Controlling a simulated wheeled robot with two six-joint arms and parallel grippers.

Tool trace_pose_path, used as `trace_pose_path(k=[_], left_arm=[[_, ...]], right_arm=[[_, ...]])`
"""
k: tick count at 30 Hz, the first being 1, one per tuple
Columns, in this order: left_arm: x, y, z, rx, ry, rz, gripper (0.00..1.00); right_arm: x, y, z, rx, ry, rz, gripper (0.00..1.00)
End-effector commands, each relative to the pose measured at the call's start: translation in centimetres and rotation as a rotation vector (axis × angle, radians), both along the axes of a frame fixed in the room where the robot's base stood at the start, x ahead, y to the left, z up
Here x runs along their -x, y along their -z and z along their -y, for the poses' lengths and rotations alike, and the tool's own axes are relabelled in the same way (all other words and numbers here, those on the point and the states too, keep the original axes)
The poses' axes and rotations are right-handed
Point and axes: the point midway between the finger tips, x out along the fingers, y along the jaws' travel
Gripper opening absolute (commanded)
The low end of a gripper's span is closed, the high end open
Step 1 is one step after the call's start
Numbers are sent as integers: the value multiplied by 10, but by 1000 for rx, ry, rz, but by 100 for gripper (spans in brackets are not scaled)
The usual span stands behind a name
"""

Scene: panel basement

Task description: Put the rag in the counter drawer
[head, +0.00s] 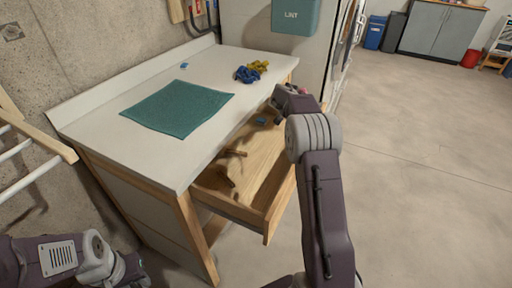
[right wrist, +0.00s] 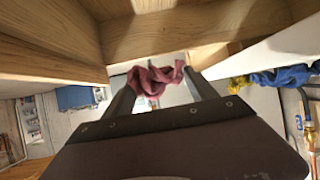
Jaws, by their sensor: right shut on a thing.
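The rag is a crumpled maroon cloth (right wrist: 153,80), seen in the right wrist view between my right gripper's fingers (right wrist: 160,88). In the head view my right gripper (head: 288,97) is at the far end of the open counter drawer (head: 262,172), near the counter's right edge; only a bit of reddish cloth shows there. The gripper is shut on the rag. The drawer is pulled out from the counter (head: 150,85), and its wooden walls fill the top of the right wrist view (right wrist: 170,35). My left arm is low at the left; its fingers are not clearly seen.
The drawer holds brown wooden-looking pieces (head: 228,177) and a small blue item (head: 261,121). A teal mat (head: 178,107) and blue and yellow bunched cloth-like items (head: 250,72) lie on the counter. A pale rack (head: 35,150) stands at the left. The floor at right is clear.

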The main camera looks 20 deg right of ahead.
Motion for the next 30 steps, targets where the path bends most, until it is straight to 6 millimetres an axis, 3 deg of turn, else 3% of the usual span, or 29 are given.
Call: trace_pose_path(k=[1, 4, 9, 13, 18, 24, 30], left_arm=[[0, 21, 0, 0, 0, -1, 36], [0, 37, 0, 0, 0, -1, 36], [0, 55, 0, 0, 0, -1, 36], [0, 60, 0, 0, 0, -1, 36], [0, 59, 0, 0, 0, -1, 36], [0, 74, 0, 0, 0, -1, 36], [0, 74, 0, 0, 0, -1, 36]], right_arm=[[5, 17, -12, 2, -6, -1, 28], [14, 32, -35, 2, -7, -1, 28], [30, 53, -72, 1, -7, -2, 28], [39, 62, -91, 0, -4, 0, 28], [42, 63, -96, 1, -1, 2, 28], [42, 98, -95, 1, -1, -3, 28], [41, 103, -95, 0, -1, 1, 28]])
